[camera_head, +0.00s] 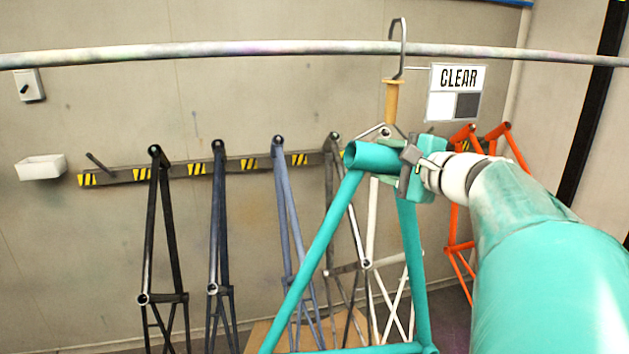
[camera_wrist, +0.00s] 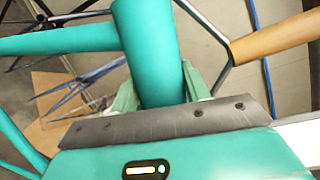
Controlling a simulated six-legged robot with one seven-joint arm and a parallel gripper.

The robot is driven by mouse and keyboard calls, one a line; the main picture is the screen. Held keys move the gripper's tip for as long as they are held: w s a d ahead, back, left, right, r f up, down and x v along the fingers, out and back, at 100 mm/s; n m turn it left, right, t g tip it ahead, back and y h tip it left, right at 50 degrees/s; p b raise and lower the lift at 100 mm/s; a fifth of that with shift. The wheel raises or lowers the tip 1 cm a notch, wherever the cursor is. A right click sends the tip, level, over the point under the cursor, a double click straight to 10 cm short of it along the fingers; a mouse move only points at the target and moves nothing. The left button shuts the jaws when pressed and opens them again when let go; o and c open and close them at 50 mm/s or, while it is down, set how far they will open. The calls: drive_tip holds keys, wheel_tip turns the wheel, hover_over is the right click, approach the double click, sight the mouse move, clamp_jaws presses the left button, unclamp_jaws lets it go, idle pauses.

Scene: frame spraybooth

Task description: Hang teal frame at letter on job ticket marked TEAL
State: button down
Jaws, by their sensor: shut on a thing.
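The teal frame (camera_head: 318,245) fills the lower middle of the head view, its short head tube (camera_head: 372,156) at the top. My gripper (camera_head: 408,168) is shut on this tube; the wrist view also shows the teal tube (camera_wrist: 148,50) between the jaws, against the dark jaw plate (camera_wrist: 175,122). The frame hangs down from my gripper, its lower end out of view. A metal hook with a wooden grip (camera_head: 391,102) hangs from the overhead rail (camera_head: 250,48), just above the tube; I cannot tell whether they touch. No job ticket marked TEAL and no letters for positions are readable.
A CLEAR sign (camera_head: 455,92) is by the hook. Behind, a wall bar (camera_head: 185,172) carries a black frame (camera_head: 150,230), a dark blue frame (camera_head: 217,230) and a grey-blue one (camera_head: 285,215). A white frame (camera_head: 373,225) and orange frames (camera_head: 455,215) stand close behind my gripper.

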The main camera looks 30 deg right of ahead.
drive_tip(key=shift+s+d+r, duration=0.15)
drive_tip(key=shift+s+r, duration=0.25)
drive_tip(key=shift+r, duration=0.2)
drive_tip(key=w+d+f, duration=0.2)
drive_tip(key=w+f, duration=0.1)
drive_tip(key=w, duration=0.5)
drive_tip(key=shift+w+d, duration=0.2)
drive_tip(key=shift+w, duration=0.05)
idle(1.3)
